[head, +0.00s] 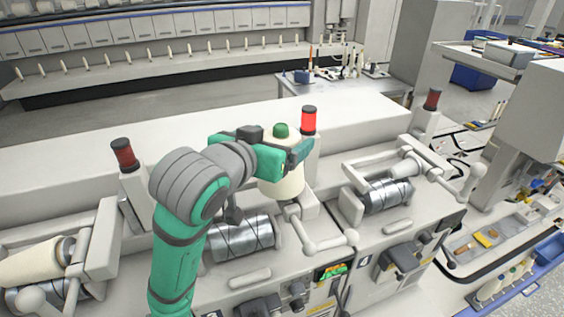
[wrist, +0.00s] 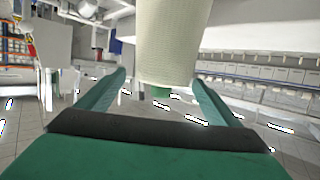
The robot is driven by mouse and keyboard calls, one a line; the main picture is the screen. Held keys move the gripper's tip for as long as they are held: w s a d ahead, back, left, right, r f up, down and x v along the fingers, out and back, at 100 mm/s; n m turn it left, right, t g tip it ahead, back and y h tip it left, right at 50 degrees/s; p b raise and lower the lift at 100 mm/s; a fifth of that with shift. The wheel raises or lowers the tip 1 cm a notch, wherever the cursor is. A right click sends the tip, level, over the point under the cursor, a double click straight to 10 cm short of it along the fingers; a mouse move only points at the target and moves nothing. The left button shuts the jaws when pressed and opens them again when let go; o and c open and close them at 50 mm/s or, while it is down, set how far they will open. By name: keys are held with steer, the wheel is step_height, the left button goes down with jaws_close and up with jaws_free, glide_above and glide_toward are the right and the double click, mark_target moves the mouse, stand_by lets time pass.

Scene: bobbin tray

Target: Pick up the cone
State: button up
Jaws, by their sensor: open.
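The cream yarn cone (head: 283,182) with a green tip (head: 281,130) is at the middle winding position in the head view, above and beside a grey grooved drum. My gripper (head: 290,153) is open at its upper part, with a green finger crossing in front of it. In the wrist view, the cone (wrist: 172,40) fills the top middle, between the two spread fingertips, with its green tip below. Gaps show between the cone and both fingers, so I see no grip. The cone's lower end and its support are partly hidden in the head view.
A lit red lamp (head: 309,120) stands close behind the cone on the right. Another cream cone (head: 35,262) lies over a drum at the left. A crank-like white arm (head: 318,240) sticks out below the cone. The machine's top surface (head: 220,118) behind is clear.

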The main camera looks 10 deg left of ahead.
steer(key=shift+r+x, duration=0.1)
steer(key=shift+x, duration=1.4)
steer(key=shift+r+x, duration=0.15)
steer(key=shift+x, duration=1.3)
steer(key=shift+w+a, duration=0.15)
steer(key=shift+a, duration=0.05)
steer(key=c, duration=1.9)
